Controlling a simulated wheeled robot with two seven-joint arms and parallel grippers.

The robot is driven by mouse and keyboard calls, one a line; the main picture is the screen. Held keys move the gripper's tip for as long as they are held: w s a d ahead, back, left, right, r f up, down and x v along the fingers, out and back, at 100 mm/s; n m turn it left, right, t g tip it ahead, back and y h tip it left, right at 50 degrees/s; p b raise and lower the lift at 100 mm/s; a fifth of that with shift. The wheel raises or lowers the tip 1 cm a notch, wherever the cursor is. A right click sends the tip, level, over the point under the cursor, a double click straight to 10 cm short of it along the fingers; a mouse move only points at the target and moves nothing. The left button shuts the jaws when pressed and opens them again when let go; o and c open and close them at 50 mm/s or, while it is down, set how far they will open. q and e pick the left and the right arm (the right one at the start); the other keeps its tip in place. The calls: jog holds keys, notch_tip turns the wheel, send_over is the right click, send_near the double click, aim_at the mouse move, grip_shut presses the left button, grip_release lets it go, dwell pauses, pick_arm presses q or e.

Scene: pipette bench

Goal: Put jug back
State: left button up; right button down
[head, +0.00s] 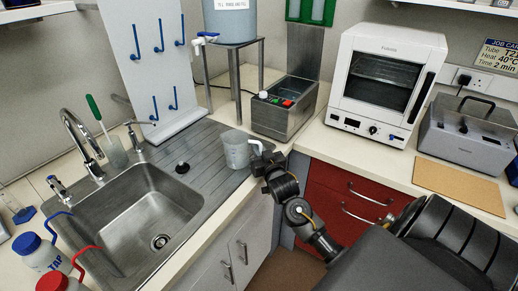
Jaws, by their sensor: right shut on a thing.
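A translucent grey jug (236,150) stands upright at the right edge of the sink's ridged drainer (208,160). Its pale handle is on the right side. My right gripper (262,155) is shut on the jug at its handle side, with its arm coming in from the lower right. The fingertips are small here and partly hidden by the gripper body. I cannot tell whether the jug's base touches the drainer. A white board with blue pegs (148,65) stands behind the drainer, with no jug on it. My left gripper is not in view.
A steel sink basin (150,215) with taps lies left of the drainer. A black plug (182,167) sits on the drainer. A water tank on a stand (232,20), a water bath (283,107) and an oven (385,75) stand behind. Wash bottles (38,252) are front left.

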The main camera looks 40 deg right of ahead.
jog(key=c, duration=1.9)
grip_release()
jog(key=shift+f, duration=0.15)
jog(key=shift+c, duration=0.2)
jog(key=o, duration=0.5)
jog(key=shift+c, duration=0.2)
jog(key=shift+r, duration=0.2)
jog(key=b+v, duration=0.2)
jog(key=v, duration=1)
